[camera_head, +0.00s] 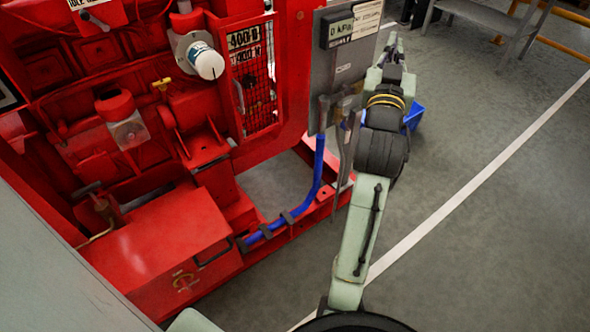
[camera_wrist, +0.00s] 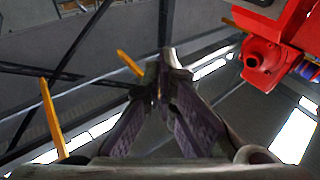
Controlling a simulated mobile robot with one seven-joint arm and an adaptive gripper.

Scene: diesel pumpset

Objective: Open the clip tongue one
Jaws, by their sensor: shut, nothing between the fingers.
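A blue hose (camera_head: 300,208) runs along the red base frame and up toward a grey panel in the head view. Several small dark clips (camera_head: 265,231) sit around it. I cannot tell which one is clip one, and no tongue is clear at this size. My gripper (camera_wrist: 163,78) shows in the wrist view with its dark fingers drawn together at the tips and nothing visibly held. It points up toward the roof, and no clip shows near it.
The red pumpset (camera_head: 165,240) fills the left. The grey panel (camera_head: 340,75) with a gauge box stands beside my arm. A blue object (camera_head: 414,117) lies behind my arm. Floor (camera_head: 500,240) on the right is open. A red part (camera_wrist: 268,55) is at upper right in the wrist view.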

